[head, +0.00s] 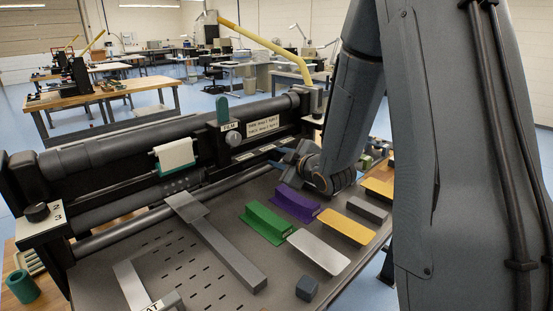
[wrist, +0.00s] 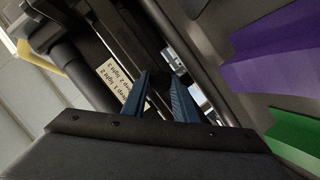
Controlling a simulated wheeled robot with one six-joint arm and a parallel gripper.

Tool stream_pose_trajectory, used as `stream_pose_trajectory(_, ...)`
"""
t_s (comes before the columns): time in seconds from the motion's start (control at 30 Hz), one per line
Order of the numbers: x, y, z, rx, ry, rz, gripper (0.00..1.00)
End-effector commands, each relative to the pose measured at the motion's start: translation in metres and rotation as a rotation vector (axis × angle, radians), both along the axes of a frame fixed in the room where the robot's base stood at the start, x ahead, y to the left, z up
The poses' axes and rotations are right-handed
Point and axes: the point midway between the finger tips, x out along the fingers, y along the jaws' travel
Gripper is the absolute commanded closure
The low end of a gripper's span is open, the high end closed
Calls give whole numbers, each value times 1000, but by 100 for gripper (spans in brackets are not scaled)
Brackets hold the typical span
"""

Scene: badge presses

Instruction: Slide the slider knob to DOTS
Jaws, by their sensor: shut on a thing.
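My gripper (head: 283,158) reaches down to the slider rail at the right part of the dark press. Its blue fingers stand a little apart and are shut on the slider knob, which is mostly hidden between the fingertips. In the wrist view the fingers (wrist: 160,90) point at the dark slot of the press. A strip with pale label plates (head: 258,152) runs along the press just left of my gripper. Its words are too small to read, so I cannot tell which mark the knob is at.
Purple (head: 295,203) and green (head: 267,223) blocks, yellow (head: 345,229) and grey (head: 318,252) plates lie on the bed near my arm. A numbered dial (head: 37,212) is at far left. A grey bar (head: 225,250) lies across the bed.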

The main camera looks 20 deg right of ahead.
Motion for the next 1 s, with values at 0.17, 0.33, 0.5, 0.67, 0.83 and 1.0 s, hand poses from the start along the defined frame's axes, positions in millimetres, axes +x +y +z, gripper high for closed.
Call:
stream_pose_trajectory(0.17,0,0,0,1,1,-1,56)
stream_pose_trajectory(0.33,0,1,0,0,1,2,56)
stream_pose_trajectory(0.5,-4,0,1,0,0,1,56)
stream_pose_trajectory(0.67,-20,-4,5,0,0,0,56)
stream_pose_trajectory(0.83,-45,-10,13,0,-1,-1,56)
stream_pose_trajectory(1.0,-64,-14,18,0,0,0,56)
